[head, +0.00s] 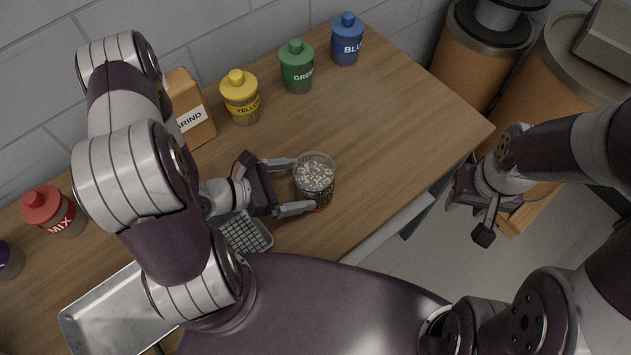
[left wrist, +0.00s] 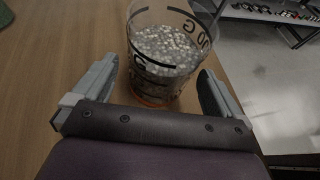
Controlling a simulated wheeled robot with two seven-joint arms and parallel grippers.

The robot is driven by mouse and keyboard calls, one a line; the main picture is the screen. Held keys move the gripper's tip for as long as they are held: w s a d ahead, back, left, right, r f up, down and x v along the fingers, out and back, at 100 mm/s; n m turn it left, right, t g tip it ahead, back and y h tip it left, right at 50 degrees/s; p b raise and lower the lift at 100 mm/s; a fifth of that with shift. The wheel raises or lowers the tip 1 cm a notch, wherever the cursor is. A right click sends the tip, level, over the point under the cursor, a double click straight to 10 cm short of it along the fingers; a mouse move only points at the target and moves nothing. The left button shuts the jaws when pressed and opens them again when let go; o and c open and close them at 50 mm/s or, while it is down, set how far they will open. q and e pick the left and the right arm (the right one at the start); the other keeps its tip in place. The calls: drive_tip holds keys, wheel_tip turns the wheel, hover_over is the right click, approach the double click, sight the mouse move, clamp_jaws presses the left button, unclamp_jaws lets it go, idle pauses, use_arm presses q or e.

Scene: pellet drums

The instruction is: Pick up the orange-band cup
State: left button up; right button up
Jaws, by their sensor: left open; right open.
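A clear cup (head: 315,181) with dark markings and an orange band near its base stands upright on the wooden table, partly filled with pale pellets. It also shows in the left wrist view (left wrist: 167,50), with the orange band (left wrist: 150,101) low down. My left gripper (head: 294,188) is open, with one finger on each side of the cup; in the left wrist view its fingers (left wrist: 150,90) flank the cup's lower part. I cannot tell whether they touch it. My right gripper (head: 468,215) is open and empty, off the table's right side.
Yellow (head: 240,98), green (head: 297,68) and blue (head: 346,40) labelled bottles stand along the back. Orange drums (head: 470,60) stand right. Table right of the cup is clear.

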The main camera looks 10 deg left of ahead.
sight(314, 184)
use_arm(q)
drive_tip(key=shift+d+f, duration=0.2)
drive_tip(key=shift+d, duration=0.15)
drive_tip(key=x, duration=0.4)
drive_tip(key=shift+w+d+f, duration=0.2)
drive_tip(key=shift+w, duration=0.05)
drive_tip(key=shift+s+a, duration=0.15)
drive_tip(key=shift+s, duration=0.05)
drive_tip(key=c, duration=1)
drive_tip(key=shift+w, duration=0.1)
